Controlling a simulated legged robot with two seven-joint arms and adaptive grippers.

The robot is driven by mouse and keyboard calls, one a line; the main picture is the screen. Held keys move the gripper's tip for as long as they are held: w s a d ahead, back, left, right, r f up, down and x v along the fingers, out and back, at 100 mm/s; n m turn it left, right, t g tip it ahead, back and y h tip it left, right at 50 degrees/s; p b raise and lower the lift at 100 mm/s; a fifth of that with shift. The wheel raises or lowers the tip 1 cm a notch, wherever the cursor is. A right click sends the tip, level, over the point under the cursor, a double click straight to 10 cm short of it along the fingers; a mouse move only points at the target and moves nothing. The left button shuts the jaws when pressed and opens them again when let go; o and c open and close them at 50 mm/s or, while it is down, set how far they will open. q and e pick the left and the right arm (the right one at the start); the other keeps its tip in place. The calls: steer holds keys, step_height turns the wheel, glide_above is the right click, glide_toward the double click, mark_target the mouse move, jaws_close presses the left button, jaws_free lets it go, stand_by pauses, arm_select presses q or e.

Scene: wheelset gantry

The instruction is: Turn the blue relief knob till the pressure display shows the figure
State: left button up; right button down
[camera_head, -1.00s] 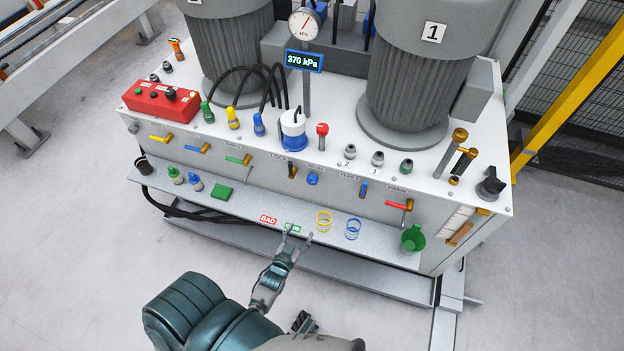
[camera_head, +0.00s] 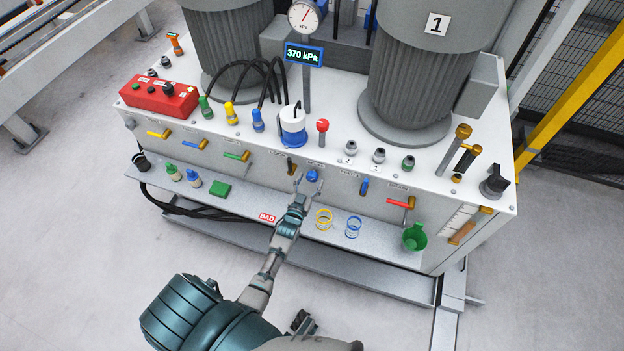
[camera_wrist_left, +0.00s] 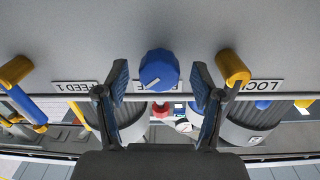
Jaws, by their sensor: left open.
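The blue relief knob (camera_head: 312,176) sits on the front face of the white gantry cabinet. In the left wrist view the knob (camera_wrist_left: 159,69) is between and beyond my two fingertips, with a white pointer line on it. My left gripper (camera_head: 307,186) is open in front of the knob; in the left wrist view the gripper (camera_wrist_left: 160,80) has its fingers apart on either side of it. I cannot tell whether either finger touches it. The pressure display (camera_head: 304,55) reads 370 kPa, below a round dial gauge (camera_head: 304,15).
A yellow-handled lever (camera_wrist_left: 236,68) stands close to the right finger in the wrist view. The shelf below holds a BAD label (camera_head: 267,217), yellow rings (camera_head: 324,219), blue rings (camera_head: 353,227) and a green cup (camera_head: 413,237). A blue-handled lever (camera_head: 364,187) is right of the knob.

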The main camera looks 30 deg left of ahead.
arm_select(q)
steer(key=shift+x, duration=0.8)
arm_select(e)
steer(key=shift+r, duration=0.4)
steer(key=shift+w, duration=0.1)
arm_select(q)
steer(key=c, duration=1.1)
steer(key=shift+c, duration=0.2)
steer(key=shift+r+n, duration=0.1)
steer(key=shift+n, duration=1.5)
steer(key=o, duration=1.1)
steer(key=shift+o, duration=0.2)
arm_select(e)
steer(key=shift+s+f, duration=0.25)
steer(key=shift+f, duration=0.7)
